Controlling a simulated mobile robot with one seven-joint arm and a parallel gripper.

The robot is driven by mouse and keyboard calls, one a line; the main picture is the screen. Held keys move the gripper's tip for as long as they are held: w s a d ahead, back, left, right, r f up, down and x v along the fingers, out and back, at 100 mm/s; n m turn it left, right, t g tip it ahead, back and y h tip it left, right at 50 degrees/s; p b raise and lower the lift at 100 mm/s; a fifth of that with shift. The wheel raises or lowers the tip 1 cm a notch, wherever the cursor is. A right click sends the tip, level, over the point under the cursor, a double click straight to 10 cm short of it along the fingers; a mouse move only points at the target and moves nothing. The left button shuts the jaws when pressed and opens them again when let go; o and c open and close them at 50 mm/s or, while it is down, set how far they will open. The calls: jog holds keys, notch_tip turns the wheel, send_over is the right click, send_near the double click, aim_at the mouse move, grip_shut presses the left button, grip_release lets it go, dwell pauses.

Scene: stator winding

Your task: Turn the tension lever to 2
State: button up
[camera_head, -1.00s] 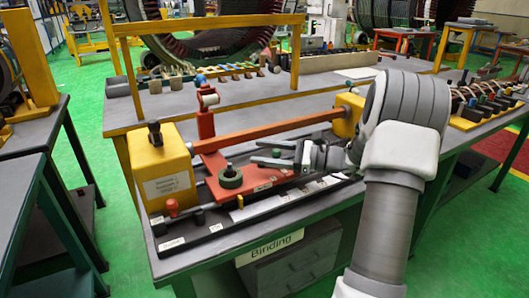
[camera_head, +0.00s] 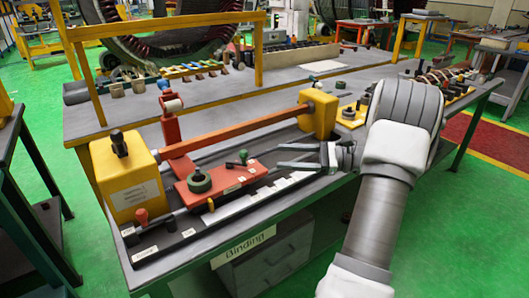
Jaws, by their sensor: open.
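A red carriage plate (camera_head: 222,181) sits on the dark rails of the binding bench. A small lever with a green knob (camera_head: 243,155) stands at its far right part, beside small pale labels too small to read. I cannot tell for sure that this is the tension lever. A dark green ring (camera_head: 199,182) lies on the plate's left part around a short post. My gripper (camera_head: 279,156) is open and empty, its two fingers pointing left. In the picture its fingertips are just right of the green knob, with a gap between; whether they are level with it is unclear.
A yellow box (camera_head: 127,181) with a black knob stands at the left end of the rails, and a red-knobbed lever (camera_head: 141,216) is in front of it. A brown-orange bar (camera_head: 235,131) runs behind the plate to another yellow block (camera_head: 318,114). A red post (camera_head: 171,122) rises behind the plate.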

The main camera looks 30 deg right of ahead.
jog(key=v, duration=0.2)
jog(key=shift+s+d, duration=0.15)
jog(key=shift+d, duration=0.05)
dwell(0.4)
